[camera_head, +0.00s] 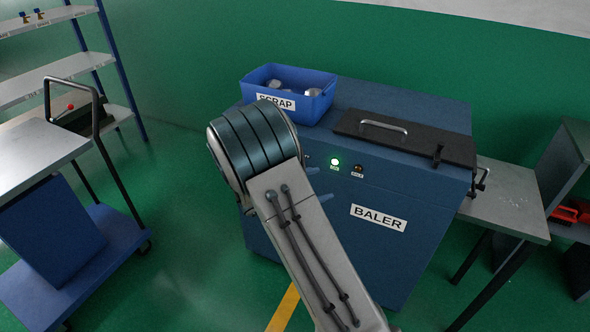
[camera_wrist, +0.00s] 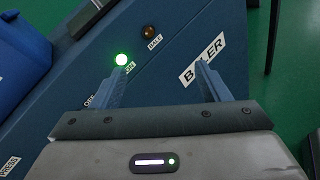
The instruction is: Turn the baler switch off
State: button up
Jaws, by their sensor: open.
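The baler (camera_head: 320,220) is a dark blue cabinet with a white BALER label (camera_head: 378,218). On its sloped panel a green lamp (camera_head: 334,161) is lit beside a dark amber BALE lamp (camera_head: 358,168). In the wrist view the green lamp (camera_wrist: 121,59) glows near the ON marking (camera_wrist: 130,67), with part of an OFF marking (camera_wrist: 89,102) at lower left. My gripper (camera_wrist: 163,70) is open, its two fingers apart over the panel, with nothing seen between them. The switch itself cannot be made out; the left finger covers the area between the markings.
A blue SCRAP bin (camera_head: 320,108) and a black lid with a handle (camera_head: 400,138) are on the baler's top. A grey side table (camera_head: 510,205) stands at right. A blue cart (camera_head: 85,250) is at left, shelves (camera_head: 55,70) behind it. Green floor between cart and baler is clear.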

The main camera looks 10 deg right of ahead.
jog(key=w+a+f+n+t+y, duration=0.3)
jog(key=w+a+f+n+t, duration=0.55)
jog(key=a+n, duration=0.2)
jog(key=f+p+x, duration=0.1)
jog(key=x, duration=1.2)
jog(key=c, duration=1)
